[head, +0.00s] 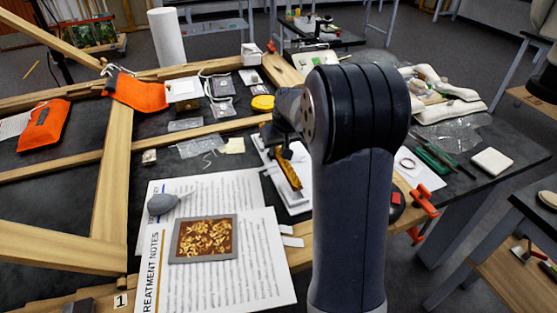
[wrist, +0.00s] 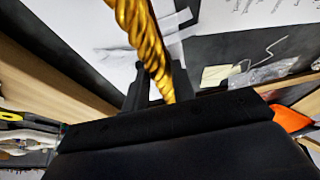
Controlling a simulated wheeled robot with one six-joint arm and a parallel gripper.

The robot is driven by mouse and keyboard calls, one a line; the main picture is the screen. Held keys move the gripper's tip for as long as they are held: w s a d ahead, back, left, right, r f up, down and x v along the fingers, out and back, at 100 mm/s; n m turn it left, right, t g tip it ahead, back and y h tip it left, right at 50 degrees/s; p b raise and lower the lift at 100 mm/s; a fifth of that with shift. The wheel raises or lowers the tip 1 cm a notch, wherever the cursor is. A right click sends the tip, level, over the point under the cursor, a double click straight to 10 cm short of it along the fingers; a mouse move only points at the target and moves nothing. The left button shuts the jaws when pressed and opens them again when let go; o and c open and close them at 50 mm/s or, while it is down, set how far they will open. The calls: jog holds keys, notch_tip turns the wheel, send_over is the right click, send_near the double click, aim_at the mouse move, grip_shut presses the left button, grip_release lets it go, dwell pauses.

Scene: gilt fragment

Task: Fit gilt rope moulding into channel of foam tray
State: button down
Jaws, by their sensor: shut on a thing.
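The gilt rope moulding (head: 290,174) is a short twisted gold piece. My gripper (head: 283,153) is shut on it near one end, and it slants down from the fingers. In the wrist view the moulding (wrist: 146,35) rises from between the dark fingers (wrist: 155,85) to the top edge. The white foam tray (head: 297,206) lies below and around the moulding in the head view. The moulding and my arm hide much of the tray and its channel. I cannot tell whether the moulding touches the tray.
Printed treatment notes (head: 235,265) lie at the front left, with a framed gilt fragment sample (head: 207,239) and a grey bulb blower (head: 163,204) on them. Wooden frame bars (head: 113,185) cross the left side. Clear bags and a yellow round item (head: 262,103) lie behind the tray.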

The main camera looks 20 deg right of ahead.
jog(key=shift+f, duration=2.1)
jog(key=shift+f, duration=0.1)
jog(key=c, duration=1.2)
grip_release()
jog(key=shift+o, duration=0.2)
jog(key=shift+r, duration=0.2)
jog(key=v, duration=1.2)
jog(key=shift+f, duration=0.15)
